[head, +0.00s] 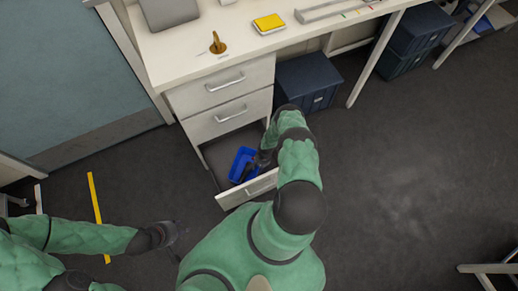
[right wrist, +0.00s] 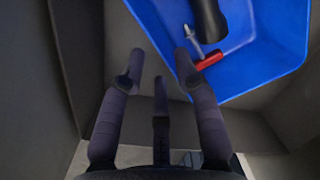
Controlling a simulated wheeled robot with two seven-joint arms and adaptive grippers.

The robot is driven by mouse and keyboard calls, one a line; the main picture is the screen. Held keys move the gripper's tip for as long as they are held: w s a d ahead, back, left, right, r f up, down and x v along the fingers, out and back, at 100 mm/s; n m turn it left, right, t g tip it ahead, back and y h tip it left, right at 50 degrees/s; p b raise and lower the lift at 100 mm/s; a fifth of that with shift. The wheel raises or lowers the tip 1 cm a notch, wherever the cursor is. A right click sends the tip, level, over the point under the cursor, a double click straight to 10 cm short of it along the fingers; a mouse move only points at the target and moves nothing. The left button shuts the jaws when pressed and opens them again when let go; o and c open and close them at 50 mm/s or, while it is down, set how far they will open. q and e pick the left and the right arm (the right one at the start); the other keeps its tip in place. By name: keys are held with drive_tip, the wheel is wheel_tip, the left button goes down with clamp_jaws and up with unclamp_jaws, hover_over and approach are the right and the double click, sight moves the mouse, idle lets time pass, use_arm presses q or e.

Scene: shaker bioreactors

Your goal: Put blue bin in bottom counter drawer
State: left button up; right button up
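The blue bin (head: 243,163) sits inside the pulled-out bottom drawer (head: 248,190) of the white counter in the head view. In the right wrist view the bin (right wrist: 255,75) fills the upper right, holding a dark-handled tool and a red piece. My right gripper (head: 262,158) is over the drawer at the bin's right side, partly hidden by my arm in the head view. In the right wrist view its fingers (right wrist: 158,68) are spread and empty, with the bin just beyond the tips. My left gripper (head: 180,236) is open and empty above the floor, left of the drawer.
Two closed drawers (head: 225,100) are above the open one. A dark blue lidded box (head: 307,82) stands under the counter to the right. A brass-coloured object (head: 217,45) and a yellow item (head: 268,23) are on the countertop.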

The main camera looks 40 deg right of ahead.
drive_tip(key=r+p, duration=0.2)
drive_tip(key=r, duration=0.3)
drive_tip(key=shift+s+d+r+p, duration=0.15)
drive_tip(key=shift+d+p, duration=0.2)
drive_tip(key=shift+p, duration=0.05)
drive_tip(key=w+a+r+n+y, duration=0.1)
drive_tip(key=w+a+r+n, duration=0.15)
drive_tip(key=a+r, duration=0.6)
drive_tip(key=w+a+r+n+y, duration=0.1)
drive_tip(key=w+a+r+n, duration=0.15)
drive_tip(key=a+r, duration=0.65)
drive_tip(key=s+a+r+n, duration=0.2)
drive_tip(key=s+a+r, duration=0.3)
drive_tip(key=r, duration=0.3)
drive_tip(key=s+a+r+n, duration=0.3)
drive_tip(key=s+a+r, duration=0.3)
drive_tip(key=s+r, duration=0.1)
drive_tip(key=shift+r, duration=0.5)
drive_tip(key=shift+a, duration=0.1)
